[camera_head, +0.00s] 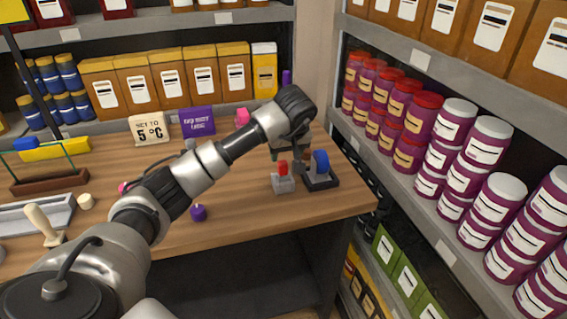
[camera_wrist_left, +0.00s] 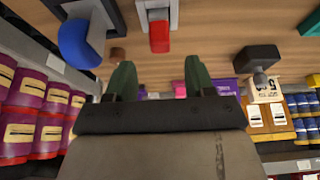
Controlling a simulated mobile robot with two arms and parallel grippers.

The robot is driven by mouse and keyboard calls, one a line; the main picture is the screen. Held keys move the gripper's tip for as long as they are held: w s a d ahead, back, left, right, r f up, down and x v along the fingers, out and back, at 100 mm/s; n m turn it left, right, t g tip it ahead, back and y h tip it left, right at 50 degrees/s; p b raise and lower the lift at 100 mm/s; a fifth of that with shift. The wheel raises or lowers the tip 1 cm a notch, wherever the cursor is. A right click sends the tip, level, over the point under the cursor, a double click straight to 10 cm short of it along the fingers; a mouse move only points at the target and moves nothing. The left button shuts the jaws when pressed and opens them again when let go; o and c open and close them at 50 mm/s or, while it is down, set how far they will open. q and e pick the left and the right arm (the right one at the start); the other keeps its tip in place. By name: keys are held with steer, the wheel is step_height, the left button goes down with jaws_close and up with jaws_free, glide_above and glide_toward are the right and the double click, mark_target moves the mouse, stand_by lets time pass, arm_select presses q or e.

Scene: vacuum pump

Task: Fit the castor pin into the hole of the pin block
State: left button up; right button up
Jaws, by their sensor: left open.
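My left gripper (camera_head: 290,152) hangs above the right end of the table, just behind a small grey block (camera_head: 283,184) with a red upright piece (camera_head: 282,168) on it. In the left wrist view its two fingers (camera_wrist_left: 159,72) are apart with nothing between them. The red piece (camera_wrist_left: 159,37) and grey block (camera_wrist_left: 153,7) show beyond the fingertips there. A blue rounded wheel-like part (camera_head: 321,161) stands on a dark base (camera_head: 322,183) to the right. I cannot tell for certain which piece is the castor pin, and no empty hole shows. My right gripper is not in view.
A purple knob-like piece (camera_head: 198,212) lies left of the block. A "set to 5 °C" sign (camera_head: 150,130) and a purple sign (camera_head: 197,122) stand at the back. Shelves of purple tins (camera_head: 458,120) rise close on the right. The table front between knob and block is clear.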

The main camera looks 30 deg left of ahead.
arm_select(q)
steer(key=v, duration=0.5)
steer(key=shift+r, duration=0.1)
stand_by(0.3)
